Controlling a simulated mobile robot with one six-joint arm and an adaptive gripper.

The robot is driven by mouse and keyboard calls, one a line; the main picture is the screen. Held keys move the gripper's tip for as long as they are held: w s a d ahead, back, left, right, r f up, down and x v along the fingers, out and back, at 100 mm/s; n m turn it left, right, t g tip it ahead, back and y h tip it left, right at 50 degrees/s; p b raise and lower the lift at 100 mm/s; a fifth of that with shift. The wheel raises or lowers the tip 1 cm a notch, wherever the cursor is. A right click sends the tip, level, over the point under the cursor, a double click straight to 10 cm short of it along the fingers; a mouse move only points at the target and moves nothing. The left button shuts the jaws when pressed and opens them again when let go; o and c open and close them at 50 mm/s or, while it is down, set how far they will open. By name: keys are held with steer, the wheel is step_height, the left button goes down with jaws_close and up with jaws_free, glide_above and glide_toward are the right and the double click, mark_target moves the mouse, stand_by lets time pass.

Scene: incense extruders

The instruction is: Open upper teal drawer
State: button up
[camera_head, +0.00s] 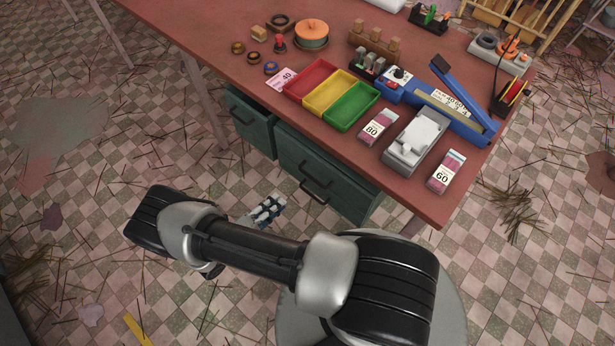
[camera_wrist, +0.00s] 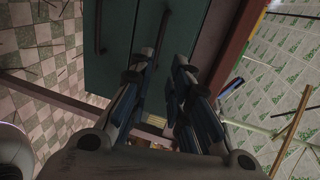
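The teal drawer unit (camera_head: 345,188) hangs under the table's front, with two dark handles one above the other. The upper drawer's handle (camera_head: 318,172) and lower handle (camera_head: 314,190) both show; the drawers look shut. In the wrist view, the upper handle (camera_wrist: 161,30) is the one nearer the tabletop edge, and the lower handle (camera_wrist: 98,25) is further left. My gripper (camera_head: 279,202) is low in front of the drawers, left of the handles. In the wrist view my gripper (camera_wrist: 164,62) is open, its fingers either side of the upper handle's line; I cannot tell whether they reach it.
Another teal drawer (camera_head: 251,122) sits to the left under the table. The red-brown tabletop (camera_head: 225,55) overhangs the drawers and holds red, yellow and green trays (camera_head: 351,106), boxes and tools. The checkered floor before the drawers is mostly clear, with scattered sticks.

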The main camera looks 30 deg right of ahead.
mark_target(309, 175)
steer(key=b+x, duration=0.2)
steer(key=x, duration=1.4)
steer(key=shift+d, duration=0.3)
steer(key=shift+c, duration=0.2)
jaws_close()
